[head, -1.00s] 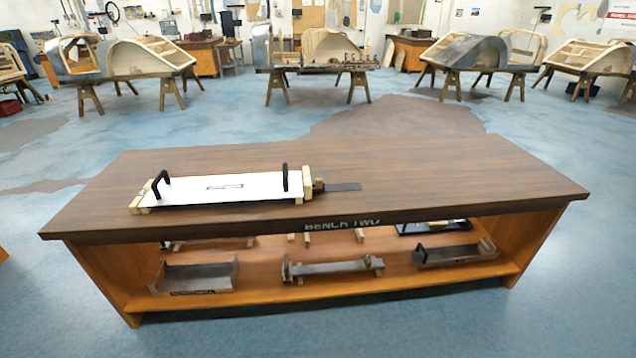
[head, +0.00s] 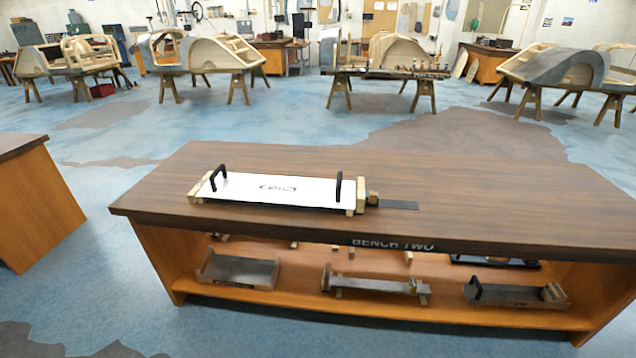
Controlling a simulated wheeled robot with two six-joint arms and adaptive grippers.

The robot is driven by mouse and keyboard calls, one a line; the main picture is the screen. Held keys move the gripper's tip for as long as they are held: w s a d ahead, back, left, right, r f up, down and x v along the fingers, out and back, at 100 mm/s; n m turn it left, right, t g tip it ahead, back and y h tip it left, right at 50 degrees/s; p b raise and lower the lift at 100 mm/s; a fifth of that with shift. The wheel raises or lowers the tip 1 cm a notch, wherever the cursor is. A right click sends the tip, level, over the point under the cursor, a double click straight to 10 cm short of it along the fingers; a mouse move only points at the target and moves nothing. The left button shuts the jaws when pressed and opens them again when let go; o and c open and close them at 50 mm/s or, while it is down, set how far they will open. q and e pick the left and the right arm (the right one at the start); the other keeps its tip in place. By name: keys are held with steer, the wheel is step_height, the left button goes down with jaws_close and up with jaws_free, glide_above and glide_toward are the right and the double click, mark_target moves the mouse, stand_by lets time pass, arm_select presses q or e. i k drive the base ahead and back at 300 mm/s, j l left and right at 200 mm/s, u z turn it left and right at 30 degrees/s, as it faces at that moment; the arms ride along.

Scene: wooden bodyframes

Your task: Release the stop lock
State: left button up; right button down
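A jig with a white flat plate (head: 260,189) lies on top of the wooden bench (head: 480,205). Two black upright handles stand on the plate, a left one (head: 217,177) and a right one (head: 339,187). Pale wooden blocks (head: 361,193) sit at its right end, with a small brownish block (head: 373,198) beside them. A dark flat strip (head: 399,205) extends right from there along the bench top. I cannot tell which part is the stop lock. Neither of my grippers is in view.
The bench's lower shelf holds several metal fixtures, among them a grey tray (head: 240,270) and a long bar (head: 375,284). Another bench (head: 40,200) stands at the left. Wooden bodyframes on trestles (head: 385,60) line the back. The right bench top is clear.

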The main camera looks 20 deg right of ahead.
mark_target(372, 196)
steer(key=i+l+u, duration=0.15)
steer(key=l, duration=0.3)
steer(key=i+l+u, duration=0.15)
steer(key=l, duration=0.35)
steer(key=l+u, duration=0.15)
steer(key=l, duration=0.3)
steer(key=i+l+u, duration=0.15)
steer(key=l, duration=0.4)
